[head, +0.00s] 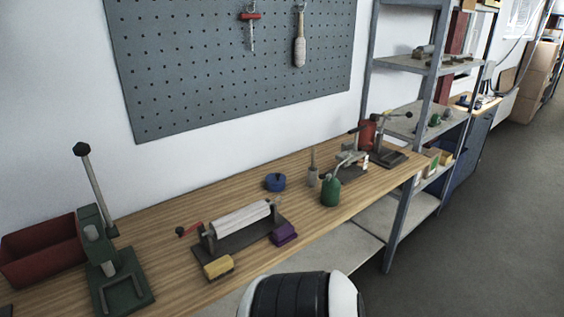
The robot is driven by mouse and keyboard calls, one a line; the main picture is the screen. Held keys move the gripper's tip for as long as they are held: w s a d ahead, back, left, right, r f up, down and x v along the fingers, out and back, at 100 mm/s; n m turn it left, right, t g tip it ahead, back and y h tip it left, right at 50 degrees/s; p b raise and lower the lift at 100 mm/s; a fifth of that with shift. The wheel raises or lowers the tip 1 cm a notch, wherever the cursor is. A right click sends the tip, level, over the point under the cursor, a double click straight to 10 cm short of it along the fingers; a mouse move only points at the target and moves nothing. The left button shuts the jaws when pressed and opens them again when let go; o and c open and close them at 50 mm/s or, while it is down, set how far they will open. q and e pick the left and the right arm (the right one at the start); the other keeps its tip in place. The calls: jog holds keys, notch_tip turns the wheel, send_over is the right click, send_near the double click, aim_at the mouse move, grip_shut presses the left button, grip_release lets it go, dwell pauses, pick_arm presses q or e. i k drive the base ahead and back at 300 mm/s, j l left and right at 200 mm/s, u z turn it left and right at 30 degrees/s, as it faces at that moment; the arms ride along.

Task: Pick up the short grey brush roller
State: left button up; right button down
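I cannot tell for certain which thing is the short grey brush roller. A small grey-beige cylinder with a thin upright handle (313,176) stands on the wooden bench, between a blue round piece and a green bottle-like can. A longer pale roller (240,219) lies level in a dark stand with a red-handled crank at its left. A pale, long-handled tool (300,50) hangs on the pegboard. A grey cylinder (424,51) lies on an upper shelf at the right. Neither gripper shows in the head view.
The wooden bench (165,232) also carries a green lever press (122,288), red bin (42,250), yellow block (218,267), purple block (284,233), blue piece (275,182) and green can (331,192). Metal shelving (397,210) stands right; open floor (480,220) lies beyond.

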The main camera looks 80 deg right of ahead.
aim_at(221, 227)
jog(key=z, duration=2.25)
